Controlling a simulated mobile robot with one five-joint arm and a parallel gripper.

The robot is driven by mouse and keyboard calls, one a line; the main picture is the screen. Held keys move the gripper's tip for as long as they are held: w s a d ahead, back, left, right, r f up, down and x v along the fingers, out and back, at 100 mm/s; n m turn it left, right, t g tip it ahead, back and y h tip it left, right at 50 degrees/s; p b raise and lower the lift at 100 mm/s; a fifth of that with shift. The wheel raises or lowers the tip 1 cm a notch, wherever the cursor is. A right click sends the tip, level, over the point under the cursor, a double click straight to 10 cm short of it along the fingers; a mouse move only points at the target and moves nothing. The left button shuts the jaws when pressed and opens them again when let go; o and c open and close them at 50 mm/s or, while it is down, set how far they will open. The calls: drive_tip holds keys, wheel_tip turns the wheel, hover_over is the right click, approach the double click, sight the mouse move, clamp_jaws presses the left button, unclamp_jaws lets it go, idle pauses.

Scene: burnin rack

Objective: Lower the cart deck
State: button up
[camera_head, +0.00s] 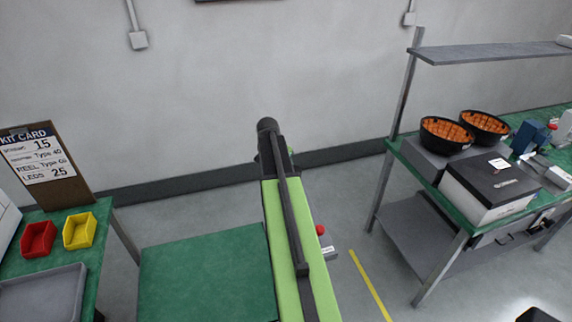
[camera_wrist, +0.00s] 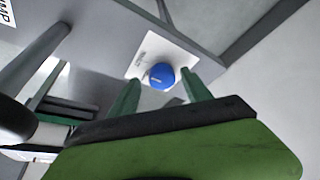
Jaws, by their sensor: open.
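A flat green deck (camera_head: 205,275), seemingly the cart deck, lies at the bottom centre-left of the head view. A red knob (camera_head: 320,229) on a small grey box with a white label shows just right of my arm. In the wrist view a round blue button (camera_wrist: 161,76) sits on a white label plate (camera_wrist: 146,57) on a grey panel. My gripper (camera_wrist: 160,85) is open and empty, its two green fingers apart on either side of the button in the picture. Whether they touch it I cannot tell. In the head view my arm hides the gripper.
On the left, a green bench holds a red bin (camera_head: 38,239), a yellow bin (camera_head: 80,230), a grey tray (camera_head: 42,296) and a clipboard (camera_head: 45,165). On the right, a workbench (camera_head: 425,160) carries black bowls and boxes. Grey floor with a yellow line (camera_head: 370,285) lies between.

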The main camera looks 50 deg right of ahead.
drive_tip(key=shift+r, duration=0.1)
drive_tip(key=p+v, duration=1.6)
drive_tip(key=v, duration=0.1)
drive_tip(key=shift+r, duration=0.15)
drive_tip(key=shift+s, duration=0.1)
